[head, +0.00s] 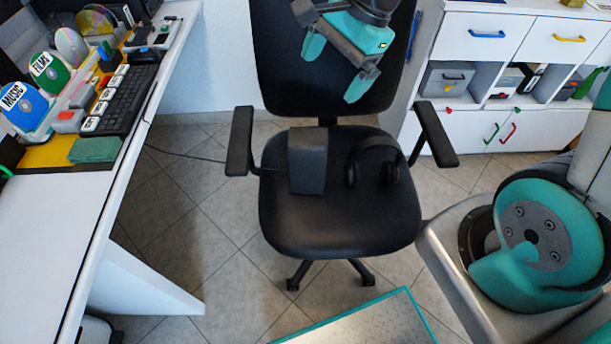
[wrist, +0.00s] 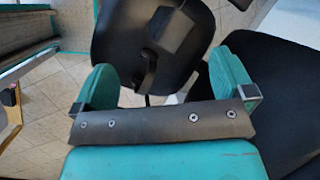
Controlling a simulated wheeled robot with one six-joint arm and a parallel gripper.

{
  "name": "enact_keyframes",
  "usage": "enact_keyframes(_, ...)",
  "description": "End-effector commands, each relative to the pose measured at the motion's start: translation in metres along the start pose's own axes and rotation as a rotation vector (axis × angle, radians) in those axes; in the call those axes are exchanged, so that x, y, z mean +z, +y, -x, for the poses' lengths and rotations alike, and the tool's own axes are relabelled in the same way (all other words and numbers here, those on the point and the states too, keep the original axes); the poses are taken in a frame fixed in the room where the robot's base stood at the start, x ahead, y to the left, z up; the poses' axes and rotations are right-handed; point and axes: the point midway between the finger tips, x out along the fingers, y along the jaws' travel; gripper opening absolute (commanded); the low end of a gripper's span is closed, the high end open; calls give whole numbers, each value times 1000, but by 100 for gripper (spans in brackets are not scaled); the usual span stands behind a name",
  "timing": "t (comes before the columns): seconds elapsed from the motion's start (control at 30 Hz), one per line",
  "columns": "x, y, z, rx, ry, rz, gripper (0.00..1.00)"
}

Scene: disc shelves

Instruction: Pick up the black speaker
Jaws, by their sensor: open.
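The black speaker (head: 307,161) stands upright on the seat of the black office chair (head: 335,225), left of centre. It also shows as a dark box in the wrist view (wrist: 172,30). My gripper (head: 333,68) is in front of the chair's backrest, above and apart from the speaker. Its two teal fingers are spread with nothing between them, as the wrist view (wrist: 165,85) shows. Black headphones (head: 373,162) lie on the seat to the right of the speaker, with a gap between them.
The chair's armrests (head: 240,140) rise on both sides of the seat. A white desk (head: 60,215) with discs and a keyboard (head: 120,100) is at left. A white cabinet (head: 490,65) stands at the back right. Tiled floor is open between desk and chair.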

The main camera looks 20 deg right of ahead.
Motion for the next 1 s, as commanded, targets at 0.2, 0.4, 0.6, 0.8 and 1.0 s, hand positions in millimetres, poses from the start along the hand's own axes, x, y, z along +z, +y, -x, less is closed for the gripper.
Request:
enact_keyframes(0.2,-74,-11,-64,-34,13,-593,100)
enact_keyframes(0.4,-91,-14,-84,-46,13,-767,100)
enact_keyframes(0.6,-92,-15,-125,-43,13,-773,100)
enact_keyframes(0.8,-93,-17,-169,-44,13,-770,100)
enact_keyframes(1.0,-94,-18,-193,-46,14,-769,100)
